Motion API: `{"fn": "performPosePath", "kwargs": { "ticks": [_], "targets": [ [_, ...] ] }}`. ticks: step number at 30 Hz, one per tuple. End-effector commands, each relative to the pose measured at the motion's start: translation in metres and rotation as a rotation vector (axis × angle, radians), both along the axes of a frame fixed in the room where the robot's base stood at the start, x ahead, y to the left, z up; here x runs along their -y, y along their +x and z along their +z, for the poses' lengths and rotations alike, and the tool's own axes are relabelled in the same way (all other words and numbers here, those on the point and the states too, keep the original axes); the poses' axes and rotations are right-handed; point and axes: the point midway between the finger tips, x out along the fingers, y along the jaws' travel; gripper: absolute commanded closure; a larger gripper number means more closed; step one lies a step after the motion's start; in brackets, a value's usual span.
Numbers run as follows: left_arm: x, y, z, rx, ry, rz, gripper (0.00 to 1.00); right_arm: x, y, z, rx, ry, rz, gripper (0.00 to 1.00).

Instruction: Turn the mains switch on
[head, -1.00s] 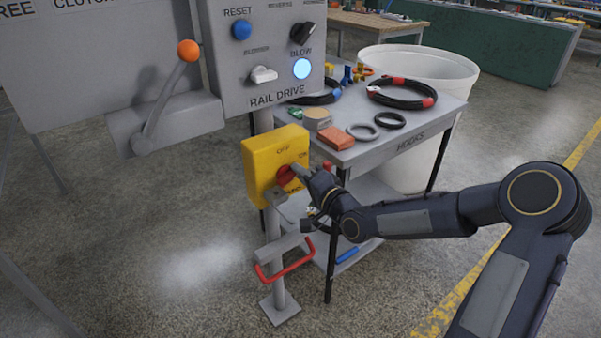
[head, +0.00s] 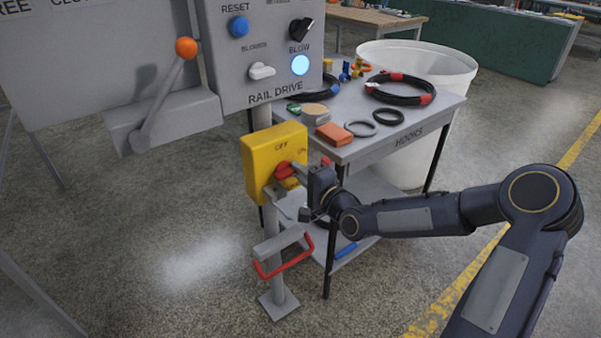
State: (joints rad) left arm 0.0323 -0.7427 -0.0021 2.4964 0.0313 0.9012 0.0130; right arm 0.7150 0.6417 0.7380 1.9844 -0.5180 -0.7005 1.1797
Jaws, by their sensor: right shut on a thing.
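The mains switch is a red rotary knob (head: 284,170) on the front of a yellow box (head: 258,155), with OFF printed above it and a partly hidden ON at its upper right. The box sits on a grey post. My right gripper (head: 296,172) reaches in from the right and is shut on the red knob. Its fingers cover part of the knob, so the knob's exact angle is hard to tell. My left gripper is not in view.
A grey RAIL DRIVE panel (head: 270,80) stands above the box, with a lit BLOW button (head: 300,65). An orange-tipped lever (head: 186,48) is at left. The HOOKS table (head: 400,138) with hoses and rings stands close behind my right arm. A red handle (head: 290,262) is below.

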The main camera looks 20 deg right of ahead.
Motion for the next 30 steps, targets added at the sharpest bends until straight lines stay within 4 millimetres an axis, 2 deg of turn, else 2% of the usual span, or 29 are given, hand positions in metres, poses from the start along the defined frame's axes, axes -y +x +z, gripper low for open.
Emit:
{"fn": "performPosePath", "kwargs": {
  "ticks": [3,4,9,19,30],
  "targets": [
    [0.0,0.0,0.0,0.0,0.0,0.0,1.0,0.001,0.0,-0.001,-0.002,0.003,-0.002,1.0],
    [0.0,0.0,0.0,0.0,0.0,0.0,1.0,0.001,0.0,-0.001,-0.002,0.002,-0.002,0.86],
    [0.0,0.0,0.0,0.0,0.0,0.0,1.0,0.0,0.0,-0.001,-0.002,0.002,-0.001,0.65],
    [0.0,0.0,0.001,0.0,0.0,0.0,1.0,0.002,-0.004,0.0,-0.002,-0.001,-0.001,0.65],
    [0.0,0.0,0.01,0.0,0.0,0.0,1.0,0.023,-0.058,0.0,-0.003,-0.001,-0.004,0.65]
  ]
}}
